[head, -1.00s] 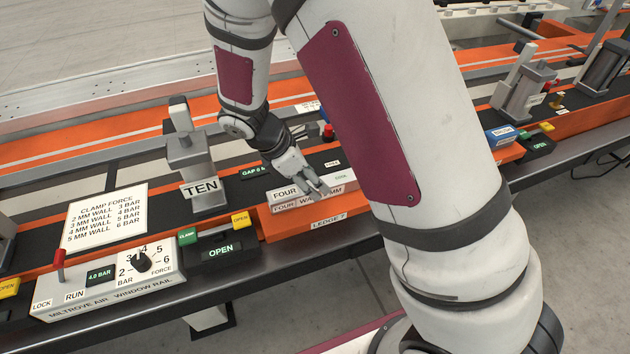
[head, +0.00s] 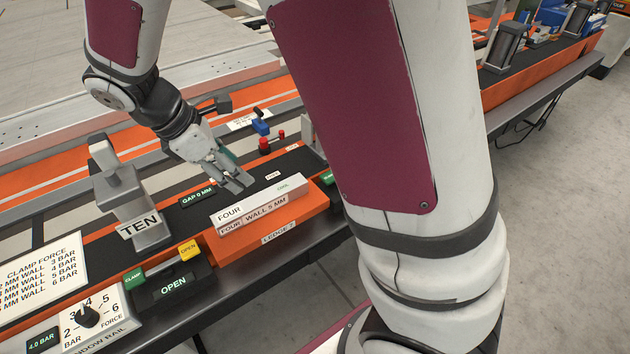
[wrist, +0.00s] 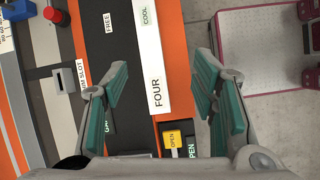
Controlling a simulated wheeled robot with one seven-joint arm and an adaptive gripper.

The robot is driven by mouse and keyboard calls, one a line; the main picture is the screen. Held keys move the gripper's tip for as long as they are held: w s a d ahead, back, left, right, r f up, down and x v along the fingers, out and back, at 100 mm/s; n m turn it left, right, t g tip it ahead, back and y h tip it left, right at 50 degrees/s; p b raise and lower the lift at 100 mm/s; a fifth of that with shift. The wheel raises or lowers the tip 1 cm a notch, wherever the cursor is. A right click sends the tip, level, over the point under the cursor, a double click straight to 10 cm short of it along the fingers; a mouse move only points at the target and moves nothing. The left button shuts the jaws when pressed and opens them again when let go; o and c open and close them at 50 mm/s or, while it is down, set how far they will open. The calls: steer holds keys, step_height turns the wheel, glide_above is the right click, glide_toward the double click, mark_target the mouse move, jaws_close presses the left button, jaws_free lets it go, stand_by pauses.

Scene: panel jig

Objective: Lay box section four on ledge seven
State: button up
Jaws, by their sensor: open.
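Box section four (head: 262,200) is a white bar marked FOUR, with a small COOL tag at one end. It lies on ledge seven (head: 270,238), an orange block labelled LEDGE 7 at the bench's front edge. A label reading FOUR WALL 5 MM shows on the front face below the word FOUR. My gripper (head: 240,185) is open and empty, above and behind the bar, apart from it. In the wrist view box section four (wrist: 152,60) runs between the two open, teal-padded fingers, touching neither.
A grey clamp tower marked TEN (head: 130,200) stands left of the ledge. A box with CLAMP and OPEN buttons (head: 172,283) and a force dial panel (head: 95,322) are at the front left. Red knobs (head: 266,146) stand behind the ledge. Dark bench surface around the gripper is mostly clear.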

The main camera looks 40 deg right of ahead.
steer(key=s+d+r+m+y, duration=0.3)
steer(key=s+d+r+m, duration=0.2)
steer(key=s+r+m, duration=0.45)
steer(key=s+r+m+t+y, duration=0.2)
steer(key=s+m, duration=0.4)
steer(key=s, duration=0.8)
steer(key=shift+a+t, duration=0.15)
steer(key=shift+t, duration=0.45)
steer(key=shift+w+r+m, duration=0.1)
steer(key=shift+m, duration=0.15)
steer(key=shift+t, duration=0.5)
step_height(320, 180, up, 5)
steer(key=p, duration=0.4)
